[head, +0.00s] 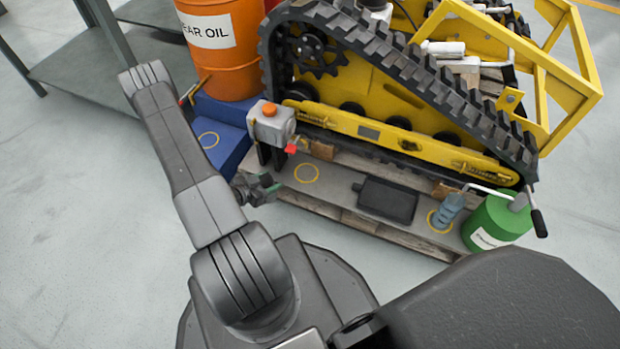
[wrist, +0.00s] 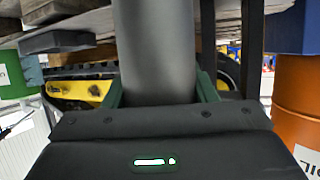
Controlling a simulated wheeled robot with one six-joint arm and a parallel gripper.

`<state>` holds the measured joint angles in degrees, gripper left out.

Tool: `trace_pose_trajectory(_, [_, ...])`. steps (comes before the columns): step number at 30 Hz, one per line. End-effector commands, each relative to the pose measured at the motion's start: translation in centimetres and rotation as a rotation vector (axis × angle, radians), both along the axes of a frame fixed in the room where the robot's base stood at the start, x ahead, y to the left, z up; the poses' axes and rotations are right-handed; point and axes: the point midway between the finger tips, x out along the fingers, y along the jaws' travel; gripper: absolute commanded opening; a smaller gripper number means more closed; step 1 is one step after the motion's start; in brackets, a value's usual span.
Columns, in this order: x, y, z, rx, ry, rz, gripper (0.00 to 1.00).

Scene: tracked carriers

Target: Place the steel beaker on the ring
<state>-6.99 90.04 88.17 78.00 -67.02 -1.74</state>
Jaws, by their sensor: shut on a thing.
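My gripper (wrist: 160,90) is shut on a smooth grey cylinder, the steel beaker (wrist: 154,45), which stands between its green fingers in the wrist view. In the head view my gripper (head: 260,188) is beside the pallet's left front corner, and I cannot clearly make out the beaker there. A yellow ring (head: 306,173) is marked on the grey pallet top, bare, to the right of my gripper. A third ring (head: 431,223) lies at a blue-grey object (head: 449,208).
The pallet deck (head: 335,190) carries a dark flat box (head: 387,200), a green canister (head: 492,222) and a yellow tracked machine (head: 400,140). An orange drum (head: 225,60) stands on the blue block (head: 225,120).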

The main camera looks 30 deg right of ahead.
Motion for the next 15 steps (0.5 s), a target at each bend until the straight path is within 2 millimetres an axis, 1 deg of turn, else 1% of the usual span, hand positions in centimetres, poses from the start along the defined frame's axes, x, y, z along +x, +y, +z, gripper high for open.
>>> trace_pose_trajectory(1, [-0.3,0.0,-1.1,-0.001,0.001,-0.013,0.23])
trace_pose_trajectory(5, [-0.5,-0.5,-1.6,-0.002,0.001,-0.03,0.23])
trace_pose_trajectory(7, [-0.3,-1.3,-1.7,-0.002,0.001,-0.035,0.23])
trace_pose_trajectory(11, [0.5,-4.0,-1.7,-0.002,-0.002,-0.037,0.23])
trace_pose_trajectory(15, [1.6,-7.1,-1.8,-0.001,-0.002,-0.036,0.23])
